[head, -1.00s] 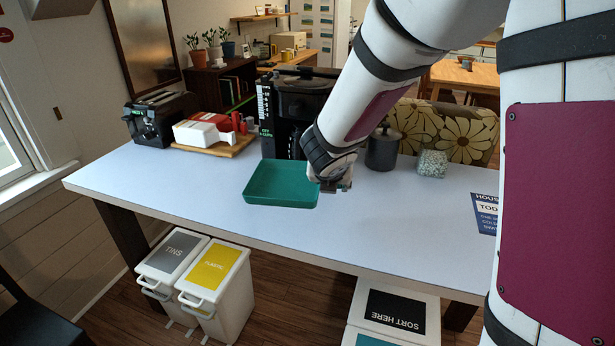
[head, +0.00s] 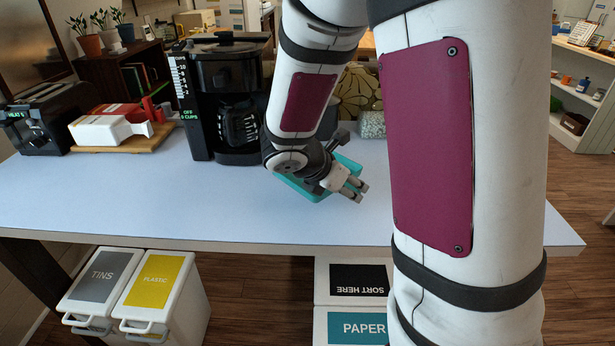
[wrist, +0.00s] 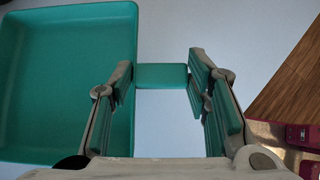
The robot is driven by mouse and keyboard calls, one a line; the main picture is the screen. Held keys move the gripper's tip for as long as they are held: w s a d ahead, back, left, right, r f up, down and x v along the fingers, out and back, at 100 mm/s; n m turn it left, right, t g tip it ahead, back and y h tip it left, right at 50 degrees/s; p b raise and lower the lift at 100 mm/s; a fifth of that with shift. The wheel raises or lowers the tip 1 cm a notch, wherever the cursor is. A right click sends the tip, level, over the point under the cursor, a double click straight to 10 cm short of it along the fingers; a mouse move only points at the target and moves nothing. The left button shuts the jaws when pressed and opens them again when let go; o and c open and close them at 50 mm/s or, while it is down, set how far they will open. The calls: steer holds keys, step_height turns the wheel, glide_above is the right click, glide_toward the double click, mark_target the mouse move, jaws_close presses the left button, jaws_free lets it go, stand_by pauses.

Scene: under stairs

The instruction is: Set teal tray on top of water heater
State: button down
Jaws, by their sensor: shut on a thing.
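The teal tray (head: 300,188) shows in the head view behind my wrist, over the pale table just right of the coffee maker. My arm hides much of it, and I cannot tell whether it touches the table. In the wrist view the tray (wrist: 65,85) fills the left side, its empty inside facing the camera. My gripper (head: 359,190) is at the tray's right side. Its fingers show in the wrist view (wrist: 162,90) on either side of a short teal piece at the tray's edge, and they are shut on it. I cannot make out a water heater for certain.
The black coffee maker (head: 222,110) stands left of my wrist. A toaster (head: 45,120) and a wooden board (head: 135,143) with red and white items are farther left. A speckled block (head: 372,124) is at the back. Bins (head: 150,300) stand below. The table's front (head: 150,215) is clear.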

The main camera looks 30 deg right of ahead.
steer(key=w, duration=0.6)
steer(key=w+f, duration=0.1)
steer(key=w, duration=0.2)
steer(key=shift+w+a, duration=0.15)
steer(key=shift+a, duration=0.1)
steer(key=shift+f, duration=1.75)
steer(key=c, duration=0.9)
jaws_free()
steer(key=shift+o, duration=0.2)
steer(key=shift+a+r, duration=0.1)
steer(key=shift+r, duration=0.05)
